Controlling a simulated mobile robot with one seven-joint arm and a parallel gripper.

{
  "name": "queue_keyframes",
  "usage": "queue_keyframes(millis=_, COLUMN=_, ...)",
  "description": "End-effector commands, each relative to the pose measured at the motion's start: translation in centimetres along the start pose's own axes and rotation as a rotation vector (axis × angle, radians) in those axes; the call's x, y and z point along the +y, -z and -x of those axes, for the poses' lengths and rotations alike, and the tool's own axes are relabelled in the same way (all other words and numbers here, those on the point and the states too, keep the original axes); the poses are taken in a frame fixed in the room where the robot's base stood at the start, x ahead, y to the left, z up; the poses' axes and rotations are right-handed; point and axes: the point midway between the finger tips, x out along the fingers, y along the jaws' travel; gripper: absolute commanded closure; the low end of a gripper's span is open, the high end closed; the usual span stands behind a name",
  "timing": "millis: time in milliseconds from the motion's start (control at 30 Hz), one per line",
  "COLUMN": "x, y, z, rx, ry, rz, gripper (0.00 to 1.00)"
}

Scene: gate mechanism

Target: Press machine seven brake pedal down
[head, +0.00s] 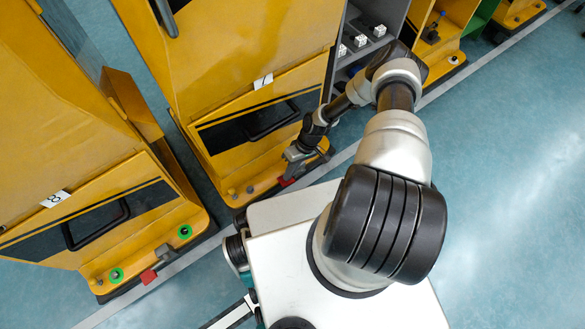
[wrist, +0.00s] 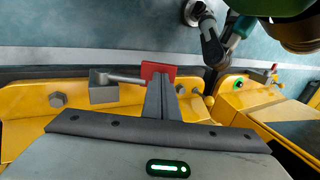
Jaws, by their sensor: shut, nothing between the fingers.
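Machine seven (head: 225,60) is a yellow cabinet with a "7" label. Its red brake pedal (head: 287,182) sits low at the front edge of its base. In the wrist view the red pedal (wrist: 150,68) is on a short metal rod from a grey block (wrist: 103,90). My gripper (head: 291,168) is down at the pedal. In the wrist view my gripper (wrist: 161,82) is shut and empty, with its fingertips overlapping the pedal's lower right part. I cannot tell whether they touch it. The fingers hide part of the pedal.
Machine eight (head: 60,110), with its own red pedal (head: 148,277) and green-ringed bolts, stands to the left. A grey shelf (head: 365,35) with small white blocks is behind my arm. Bolts (wrist: 57,99) stick up on machine seven's base. The blue floor at right is clear.

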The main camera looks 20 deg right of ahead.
Motion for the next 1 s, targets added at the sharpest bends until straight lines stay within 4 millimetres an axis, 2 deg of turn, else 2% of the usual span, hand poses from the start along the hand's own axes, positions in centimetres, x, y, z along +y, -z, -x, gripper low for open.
queue_keyframes(millis=567, x=-0.2, y=0.0, z=-0.3, rx=-0.002, ry=-0.020, rz=0.003, gripper=1.00)
queue_keyframes(millis=767, x=-0.6, y=0.0, z=-0.9, rx=-0.005, ry=-0.094, rz=0.008, gripper=1.00)
queue_keyframes(millis=1000, x=-1.1, y=0.0, z=-2.6, rx=-0.007, ry=-0.243, rz=0.016, gripper=1.00)
